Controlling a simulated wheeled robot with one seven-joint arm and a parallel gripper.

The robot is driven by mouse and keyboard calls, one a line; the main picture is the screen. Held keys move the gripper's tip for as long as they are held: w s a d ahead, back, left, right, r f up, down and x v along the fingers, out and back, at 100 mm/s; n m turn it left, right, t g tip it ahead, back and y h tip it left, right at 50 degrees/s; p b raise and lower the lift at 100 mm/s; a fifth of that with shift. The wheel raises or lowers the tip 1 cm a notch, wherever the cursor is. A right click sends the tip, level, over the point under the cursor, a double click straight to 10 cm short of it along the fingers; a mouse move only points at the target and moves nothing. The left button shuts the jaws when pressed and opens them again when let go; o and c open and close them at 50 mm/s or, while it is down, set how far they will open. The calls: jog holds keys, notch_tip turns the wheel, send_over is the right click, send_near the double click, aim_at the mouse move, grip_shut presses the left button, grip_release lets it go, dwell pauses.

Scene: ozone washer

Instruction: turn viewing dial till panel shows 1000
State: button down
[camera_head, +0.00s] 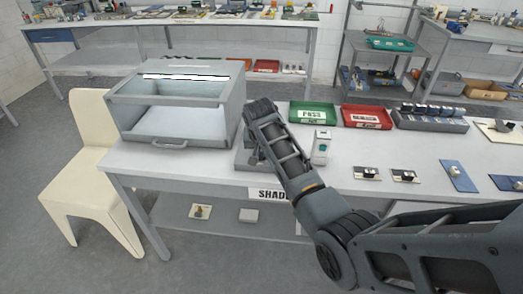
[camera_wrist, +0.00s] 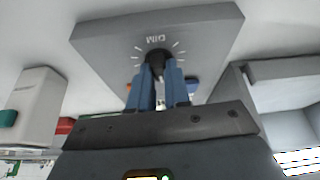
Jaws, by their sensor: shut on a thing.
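The viewing dial (camera_wrist: 156,54) is a black knob on a grey box (camera_wrist: 110,35). White tick marks ring it, and an inverted label beside it seems to read DIM. In the wrist view my gripper (camera_wrist: 157,66) has its blue fingers closed on the knob, one on each side. In the head view the grey box (camera_head: 243,166) stands on the bench just right of the viewing cabinet (camera_head: 175,100), and my arm hides the dial. The cabinet has a clear front and a lit strip inside. No panel number is readable in either view.
A green PASS tray (camera_head: 313,113) and a red tray (camera_head: 367,116) stand behind my arm. A small white device (camera_head: 321,148) is close to the arm's right. Small switches and blue plates lie farther right. A cream chair (camera_head: 95,170) stands at the left.

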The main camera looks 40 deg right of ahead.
jog(key=shift+w+m+g+h, duration=0.1)
jog(key=shift+m+g+h, duration=0.35)
jog(key=shift+m, duration=1.15)
jog(key=c, duration=1.1)
grip_release()
jog(key=shift+a, duration=0.1)
jog(key=shift+b+v, duration=0.5)
jog(key=shift+v, duration=3.4)
jog(key=shift+w, duration=0.1)
